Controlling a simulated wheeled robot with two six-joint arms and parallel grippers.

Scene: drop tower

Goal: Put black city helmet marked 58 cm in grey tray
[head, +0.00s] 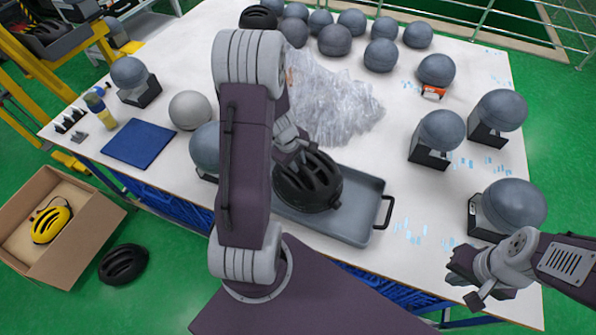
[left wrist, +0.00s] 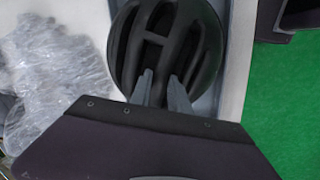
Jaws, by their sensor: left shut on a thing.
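A black vented helmet (head: 308,183) is in the grey tray (head: 365,218), towards the tray's left part. No size mark can be read on it. My left gripper (head: 303,158) is at the helmet's top, shut on it; my arm hides part of the helmet and tray. In the left wrist view, the fingers (left wrist: 160,82) reach onto the helmet (left wrist: 168,45), with the tray's edge (left wrist: 238,50) beside it. My right gripper (head: 468,283) is open and empty above the table's front right corner.
Grey headforms (head: 440,130) stand around the table, with crumpled clear plastic (head: 335,105) behind the tray. A blue mat (head: 139,143) lies at left. Another black helmet (head: 123,264) is on the floor beside a carton (head: 95,225) holding a yellow helmet (head: 51,222).

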